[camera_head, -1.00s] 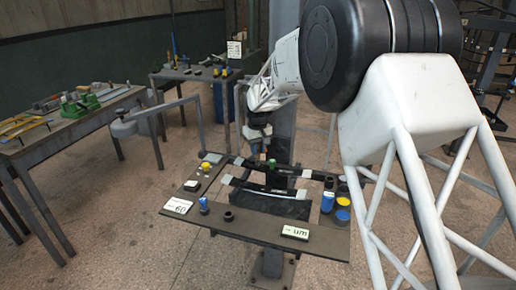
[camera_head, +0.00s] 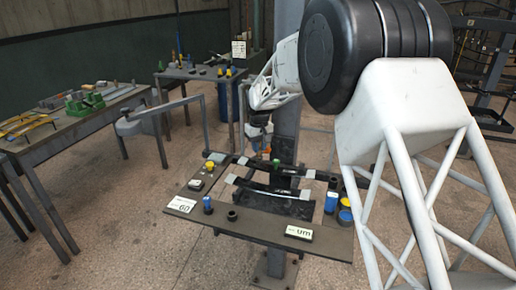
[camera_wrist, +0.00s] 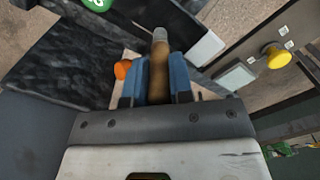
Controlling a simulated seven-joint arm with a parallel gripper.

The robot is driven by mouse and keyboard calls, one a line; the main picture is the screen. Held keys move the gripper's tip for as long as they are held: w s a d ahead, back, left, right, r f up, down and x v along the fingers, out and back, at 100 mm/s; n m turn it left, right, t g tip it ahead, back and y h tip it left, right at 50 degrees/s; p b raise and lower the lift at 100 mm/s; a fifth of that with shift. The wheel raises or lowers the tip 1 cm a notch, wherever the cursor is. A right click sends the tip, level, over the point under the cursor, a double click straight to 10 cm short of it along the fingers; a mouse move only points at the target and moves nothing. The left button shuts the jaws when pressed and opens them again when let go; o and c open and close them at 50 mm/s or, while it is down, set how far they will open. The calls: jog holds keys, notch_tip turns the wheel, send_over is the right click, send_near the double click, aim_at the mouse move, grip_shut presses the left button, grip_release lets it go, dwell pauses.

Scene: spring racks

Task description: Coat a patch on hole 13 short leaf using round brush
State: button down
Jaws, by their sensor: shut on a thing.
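My gripper (camera_wrist: 158,85) has blue fingers and is shut on the tan handle of the round brush (camera_wrist: 160,62). The brush's grey end points up in the wrist view, close to a dark strip with a pale end patch. In the head view my gripper (camera_head: 256,122) hangs above the back of the rack board, small and partly hidden by my arm. Two dark leaves with pale end patches lie across the board: a rear leaf (camera_head: 296,172) and a front leaf (camera_head: 262,188). I cannot tell whether the brush touches a leaf. Hole numbers are not readable.
The board (camera_head: 255,228) bears a blue cylinder (camera_head: 208,204), a dark cup (camera_head: 232,215), a "um" display (camera_head: 299,232), a yellow knob (camera_head: 210,165), a green knob (camera_head: 275,162) and a blue can (camera_head: 331,202). An orange knob (camera_wrist: 122,69) is close left of my fingers. A post stands behind.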

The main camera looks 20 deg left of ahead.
jog(key=shift+s, duration=1.85)
notch_tip(320, 180, up, 8)
jog(key=shift+a, duration=0.25)
dwell(0.4)
